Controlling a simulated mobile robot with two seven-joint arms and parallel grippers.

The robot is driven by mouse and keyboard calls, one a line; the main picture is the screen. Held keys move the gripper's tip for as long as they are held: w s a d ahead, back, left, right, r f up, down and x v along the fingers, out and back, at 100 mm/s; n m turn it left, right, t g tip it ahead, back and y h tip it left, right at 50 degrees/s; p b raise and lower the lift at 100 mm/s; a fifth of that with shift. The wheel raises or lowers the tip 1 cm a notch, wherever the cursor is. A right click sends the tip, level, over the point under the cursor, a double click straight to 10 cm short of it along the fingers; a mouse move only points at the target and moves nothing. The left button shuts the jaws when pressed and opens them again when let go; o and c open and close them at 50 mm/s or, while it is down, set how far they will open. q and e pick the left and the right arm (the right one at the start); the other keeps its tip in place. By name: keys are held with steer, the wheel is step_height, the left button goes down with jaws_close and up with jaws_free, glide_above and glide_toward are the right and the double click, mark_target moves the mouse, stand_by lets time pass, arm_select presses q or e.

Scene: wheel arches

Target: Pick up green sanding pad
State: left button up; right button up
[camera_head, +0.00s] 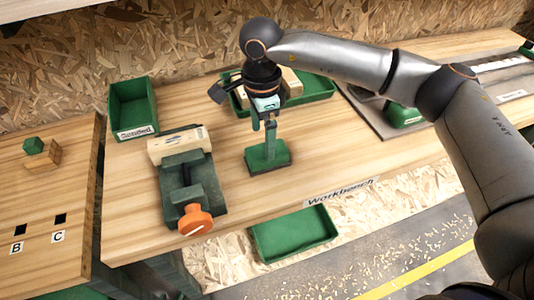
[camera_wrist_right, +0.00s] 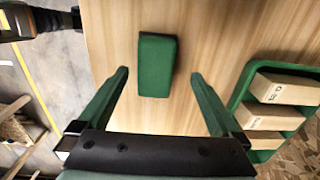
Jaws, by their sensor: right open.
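The green sanding pad (camera_head: 267,156) is a block lying flat on the wooden workbench, in the middle of the head view. It also shows in the right wrist view (camera_wrist_right: 156,65). My right gripper (camera_head: 264,128) is above the pad and points down at it. In the right wrist view my right gripper (camera_wrist_right: 159,73) is open and empty, with its green fingers spread wide to the left and right of the pad. The pad lies beyond the fingers and seems apart from them. My left gripper is not seen in the head view.
A vise (camera_head: 190,183) holding a wooden block (camera_head: 180,145) stands left of the pad. A green bin (camera_head: 132,107) is at the back left. A green tray (camera_head: 321,90) with wooden blocks lies behind my gripper. Another green tray (camera_head: 293,234) is at the bench front.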

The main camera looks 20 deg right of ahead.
steer(key=f, duration=0.3)
steer(key=d+f, duration=0.1)
steer(key=shift+s+f+p, duration=0.25)
steer(key=shift+s+p, duration=0.1)
steer(key=shift+p, duration=0.05)
steer(key=shift+a+f, duration=0.1)
steer(key=shift+f, duration=0.2)
steer(key=shift+c, duration=0.2)
steer(key=c, duration=1.4)
steer(key=shift+r, duration=0.15)
